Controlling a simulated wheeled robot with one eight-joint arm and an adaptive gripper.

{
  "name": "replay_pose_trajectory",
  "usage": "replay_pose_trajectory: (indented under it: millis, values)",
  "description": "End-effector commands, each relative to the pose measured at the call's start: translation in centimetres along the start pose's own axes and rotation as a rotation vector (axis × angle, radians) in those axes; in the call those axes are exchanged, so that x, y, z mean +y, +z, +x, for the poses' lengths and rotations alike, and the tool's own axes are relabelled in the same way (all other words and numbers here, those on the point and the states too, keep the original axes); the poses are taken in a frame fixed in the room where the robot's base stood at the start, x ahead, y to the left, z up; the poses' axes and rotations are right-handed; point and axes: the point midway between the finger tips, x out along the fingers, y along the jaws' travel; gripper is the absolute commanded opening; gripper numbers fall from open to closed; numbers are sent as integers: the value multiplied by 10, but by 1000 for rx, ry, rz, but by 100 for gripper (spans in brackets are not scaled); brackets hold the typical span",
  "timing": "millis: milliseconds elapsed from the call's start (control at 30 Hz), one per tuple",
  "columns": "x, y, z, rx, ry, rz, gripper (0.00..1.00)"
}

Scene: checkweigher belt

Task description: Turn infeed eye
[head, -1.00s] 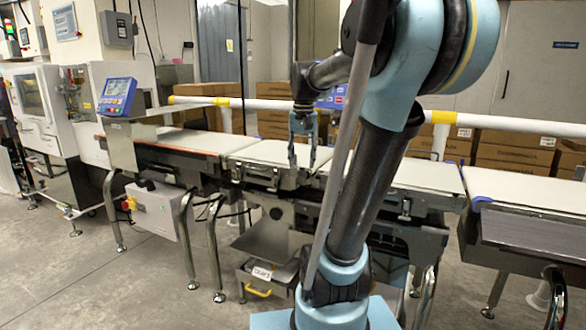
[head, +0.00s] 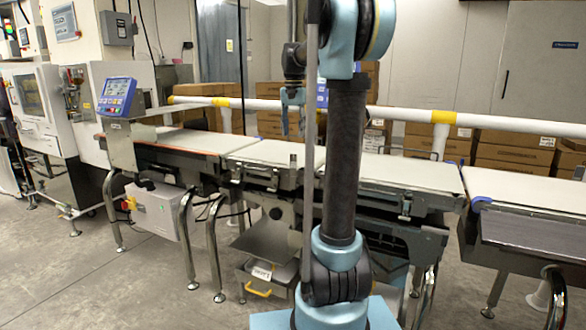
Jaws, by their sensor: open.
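My gripper (head: 292,128) hangs pointing down above the checkweigher belt, with its two fingers apart and nothing between them. A small upright grey post (head: 293,161) stands at the front edge of the belt line, below my gripper in the picture. It may be the infeed eye, but it is too small to tell, and so is which way it faces. A clear gap shows between the fingertips and the post. My arm hides part of the belt just right of the post.
The pale belt (head: 270,150) runs across the scene, with another belt section (head: 410,175) right of my arm. A white and yellow rail (head: 400,115) runs behind it. A blue display (head: 117,96) stands at the left. Brown cartons (head: 515,150) are stacked behind.

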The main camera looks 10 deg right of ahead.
Motion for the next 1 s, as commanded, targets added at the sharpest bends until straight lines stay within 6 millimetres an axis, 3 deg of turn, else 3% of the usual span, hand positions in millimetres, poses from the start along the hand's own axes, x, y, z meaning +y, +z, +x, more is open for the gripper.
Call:
replay_pose_trajectory:
  millis: [600, 800, 1000]
  values:
    - [0, 0, 108, 0, 0, -1, 43]
    - [0, 0, 134, 0, 0, -2, 43]
    - [0, 0, 146, 0, 0, -2, 43]
